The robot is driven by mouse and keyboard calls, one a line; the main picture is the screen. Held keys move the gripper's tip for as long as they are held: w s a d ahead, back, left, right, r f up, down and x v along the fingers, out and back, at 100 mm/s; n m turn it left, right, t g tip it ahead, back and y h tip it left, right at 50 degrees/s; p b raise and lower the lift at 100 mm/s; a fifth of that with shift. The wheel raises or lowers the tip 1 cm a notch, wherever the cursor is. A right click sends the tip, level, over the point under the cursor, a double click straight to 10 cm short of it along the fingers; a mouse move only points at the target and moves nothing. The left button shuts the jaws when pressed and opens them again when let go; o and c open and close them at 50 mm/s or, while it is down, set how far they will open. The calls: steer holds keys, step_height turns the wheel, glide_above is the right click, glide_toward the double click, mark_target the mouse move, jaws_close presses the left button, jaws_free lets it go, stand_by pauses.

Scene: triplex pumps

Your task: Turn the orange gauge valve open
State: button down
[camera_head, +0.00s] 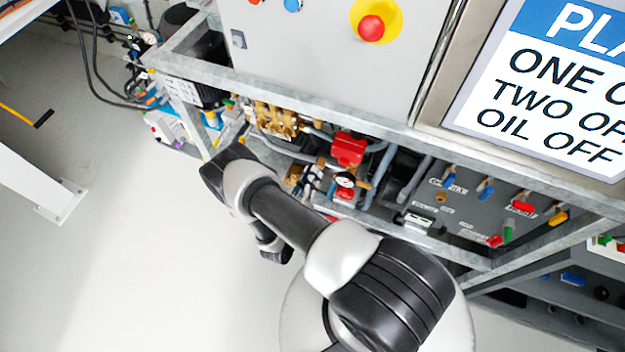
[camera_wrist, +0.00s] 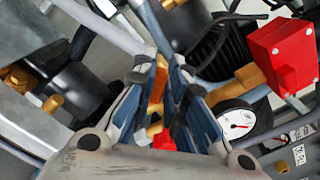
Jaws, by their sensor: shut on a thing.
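The orange gauge valve handle (camera_wrist: 159,79) shows as a narrow orange strip between my fingers in the wrist view. My gripper (camera_wrist: 167,88) is shut on it, one finger on each side. The fingers hide much of the handle and the valve's body. In the head view, my gripper (camera_head: 316,180) reaches into the pipework under the frame rail, and I cannot clearly make out the valve there. A round white-faced gauge (camera_wrist: 236,123) with a red needle sits right of my fingers. The gauge also shows in the head view (camera_head: 345,180), just right of my gripper.
A red block (camera_wrist: 283,55) stands close to the gauge, with brass fittings and pipes around it. It also shows in the head view (camera_head: 348,149). A galvanised rail (camera_head: 330,112) runs above my gripper. A panel with coloured valve levers (camera_head: 487,189) is at the right.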

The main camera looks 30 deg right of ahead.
steer(key=n+b, duration=0.1)
steer(key=n, duration=0.2)
steer(key=n+b, duration=0.1)
steer(key=n, duration=0.2)
steer(key=f+n+b, duration=0.1)
steer(key=n, duration=0.2)
steer(key=shift+w+a+n, duration=0.1)
steer(key=shift+w+n, duration=0.05)
steer(key=shift+n, duration=0.25)
stand_by(0.4)
steer(key=c, duration=1.6)
jaws_free()
steer(key=v, duration=1.2)
